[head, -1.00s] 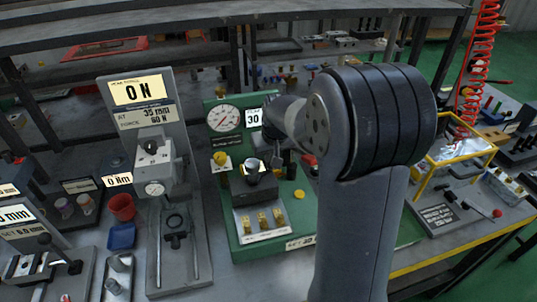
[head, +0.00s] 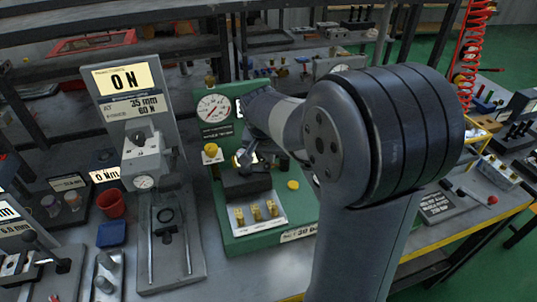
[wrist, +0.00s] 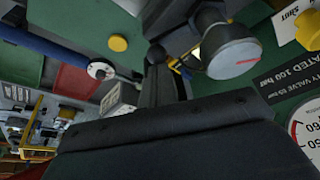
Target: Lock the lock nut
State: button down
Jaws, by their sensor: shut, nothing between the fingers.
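The green valve station (head: 225,238) stands in the middle of the bench in the head view. Its black valve block (head: 246,183) sits below my gripper (head: 247,160), which partly hides the block's top. In the wrist view a round knob with a grey face and a red mark (wrist: 234,58) lies to the right of my gripper (wrist: 158,55). The gripper is shut and empty, close to the knob. I cannot tell whether it touches anything. I cannot single out the lock nut; it may be hidden by the knob or gripper.
A pressure gauge (head: 214,108) and a yellow cap (head: 211,151) stand at the station's back left. Brass fittings (head: 256,212) sit on its front plate. A grey force stand (head: 135,90) rises on the left. A yellow disc (head: 293,185) lies right of the block.

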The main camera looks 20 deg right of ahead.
jog(key=shift+s, duration=0.15)
jog(key=shift+r, duration=0.1)
dwell(0.5)
jog(key=v, duration=1)
jog(key=shift+r, duration=0.3)
jog(key=shift+s, duration=0.15)
